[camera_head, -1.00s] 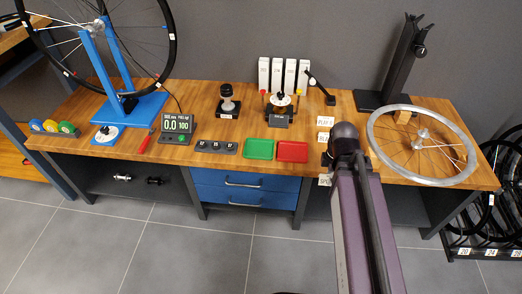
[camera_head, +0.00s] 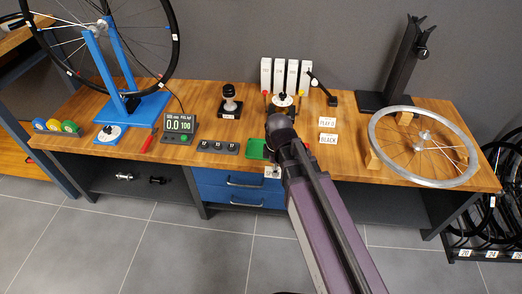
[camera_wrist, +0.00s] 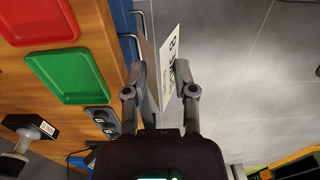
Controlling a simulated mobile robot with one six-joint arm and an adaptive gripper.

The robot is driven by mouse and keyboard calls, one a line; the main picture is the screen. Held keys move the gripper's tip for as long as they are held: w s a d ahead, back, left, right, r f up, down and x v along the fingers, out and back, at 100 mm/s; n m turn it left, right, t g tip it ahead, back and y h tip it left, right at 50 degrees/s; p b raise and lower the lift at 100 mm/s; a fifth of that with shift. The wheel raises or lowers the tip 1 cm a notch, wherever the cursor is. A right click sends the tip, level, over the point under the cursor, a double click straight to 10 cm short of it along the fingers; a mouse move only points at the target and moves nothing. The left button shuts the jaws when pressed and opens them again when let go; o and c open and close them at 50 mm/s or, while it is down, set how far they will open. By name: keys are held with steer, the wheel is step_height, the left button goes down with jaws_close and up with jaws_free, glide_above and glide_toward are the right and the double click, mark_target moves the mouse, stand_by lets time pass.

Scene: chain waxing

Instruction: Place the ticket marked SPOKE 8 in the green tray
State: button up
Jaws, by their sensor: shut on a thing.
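My gripper (camera_wrist: 161,72) is shut on a white ticket (camera_wrist: 171,50) in the wrist view. Its black print shows an 8, and the rest is hard to read. In the head view a lettered corner of this ticket (camera_head: 271,173) shows just below the green tray, at the bench's front edge; my arm hides most of the gripper. The green tray (camera_wrist: 68,75) lies on the bench, left of the gripper in the wrist view, and looks empty. In the head view, the green tray (camera_head: 255,149) is partly covered by my arm.
The red tray (camera_wrist: 33,18) lies beside the green one. Tickets marked PLAY 0 (camera_head: 327,122) and BLACK (camera_head: 328,139) stand on the bench to the right. Small dark numbered blocks (camera_head: 217,146) sit left of the green tray. Blue drawers (camera_head: 230,180) are below.

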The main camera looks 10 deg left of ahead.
steer(key=shift+a, duration=0.55)
steer(key=b, duration=0.2)
glide_above(261, 150)
steer(key=shift+f, duration=0.75)
steer(key=shift+f+b, duration=1.55)
steer(key=shift+f, duration=0.25)
steer(key=shift+f, duration=0.1)
steer(key=o, duration=0.7)
